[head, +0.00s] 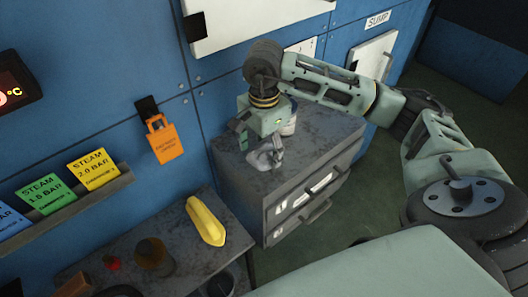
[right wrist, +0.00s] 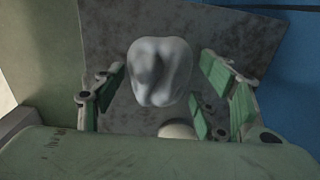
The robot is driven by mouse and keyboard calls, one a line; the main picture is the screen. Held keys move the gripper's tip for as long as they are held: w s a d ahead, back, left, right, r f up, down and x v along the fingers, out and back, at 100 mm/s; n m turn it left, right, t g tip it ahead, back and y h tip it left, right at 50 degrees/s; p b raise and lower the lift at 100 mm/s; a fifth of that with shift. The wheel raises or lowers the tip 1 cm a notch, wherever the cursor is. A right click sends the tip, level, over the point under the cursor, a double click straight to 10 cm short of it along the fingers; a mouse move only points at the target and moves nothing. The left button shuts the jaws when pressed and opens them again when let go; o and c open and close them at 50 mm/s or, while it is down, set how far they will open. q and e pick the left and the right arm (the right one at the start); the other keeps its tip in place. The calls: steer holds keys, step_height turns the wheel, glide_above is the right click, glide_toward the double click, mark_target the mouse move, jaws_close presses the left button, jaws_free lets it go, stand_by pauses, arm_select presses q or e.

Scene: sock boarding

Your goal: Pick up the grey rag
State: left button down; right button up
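The grey rag (head: 262,158) lies crumpled on the dark top of a drawer cabinet (head: 232,174). In the right wrist view the rag (right wrist: 160,72) shows as a pale grey lump between the spread fingers. My right gripper (head: 260,147) points down just above the rag. Its green-padded fingers (right wrist: 163,98) stand apart on both sides of the rag, with visible gaps, so it is open. My left gripper is not seen in either view.
A whitish container (head: 289,126) stands behind the gripper on the cabinet and is partly hidden. A lower bench (head: 190,262) holds a yellow object (head: 206,221), a brown jar (head: 152,257) and a small red thing (head: 112,263). The blue wall (head: 95,75) rises close behind.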

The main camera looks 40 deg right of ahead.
mark_target(267, 152)
steer(key=c, duration=0.9)
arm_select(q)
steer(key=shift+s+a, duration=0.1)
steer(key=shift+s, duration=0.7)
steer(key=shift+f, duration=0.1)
